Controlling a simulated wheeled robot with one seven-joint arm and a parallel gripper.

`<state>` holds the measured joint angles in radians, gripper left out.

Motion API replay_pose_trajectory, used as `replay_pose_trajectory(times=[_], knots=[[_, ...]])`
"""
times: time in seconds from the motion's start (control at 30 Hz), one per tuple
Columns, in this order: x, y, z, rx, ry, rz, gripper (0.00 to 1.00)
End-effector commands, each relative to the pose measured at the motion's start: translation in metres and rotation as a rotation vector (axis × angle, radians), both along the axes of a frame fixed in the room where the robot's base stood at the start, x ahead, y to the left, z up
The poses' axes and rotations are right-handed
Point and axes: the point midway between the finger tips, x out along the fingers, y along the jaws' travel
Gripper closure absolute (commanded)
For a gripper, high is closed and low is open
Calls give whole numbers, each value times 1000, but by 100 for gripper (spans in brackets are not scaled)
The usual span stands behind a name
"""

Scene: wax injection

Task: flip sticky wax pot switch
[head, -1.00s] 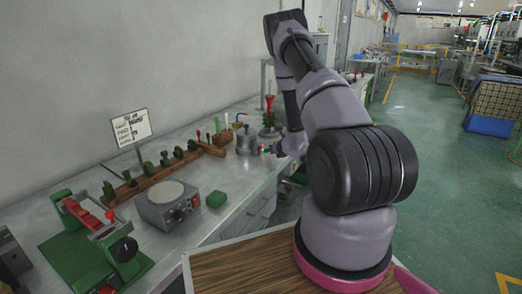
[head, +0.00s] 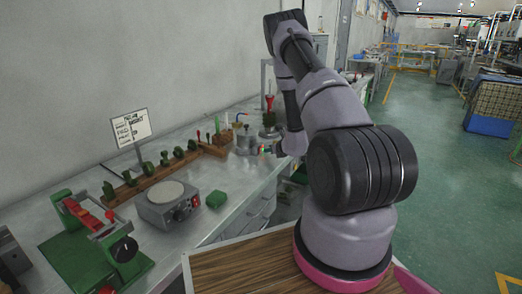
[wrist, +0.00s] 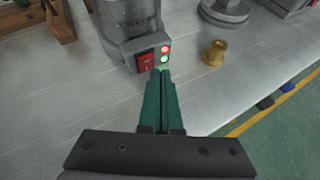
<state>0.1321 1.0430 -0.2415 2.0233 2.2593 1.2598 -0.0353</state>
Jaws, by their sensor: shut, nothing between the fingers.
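The sticky wax pot (wrist: 126,22) is a grey metal cylinder on a grey base, cut off by the top of the wrist view. In the head view the pot (head: 246,141) stands near the far end of the bench. Its front carries a red switch (wrist: 145,62), with a red light (wrist: 165,48) and a lit green light (wrist: 164,58) beside it. My gripper (wrist: 161,72) is shut and empty, its green fingers together. The tips are right in front of the panel, below the green light; contact is unclear. In the head view my gripper (head: 269,149) is small beside the pot.
A brass spool-shaped piece (wrist: 215,53) stands right of the pot, with a round metal base (wrist: 226,12) behind it. A wooden rack (wrist: 56,20) lies to the left. The bench's front edge runs close to my gripper, and bare metal lies left of it.

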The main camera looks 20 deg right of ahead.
Motion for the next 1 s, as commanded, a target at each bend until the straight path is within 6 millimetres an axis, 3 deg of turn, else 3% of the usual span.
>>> replay_pose_trajectory(times=[1.0], knots=[[7,5,1,0,0,0,100]])
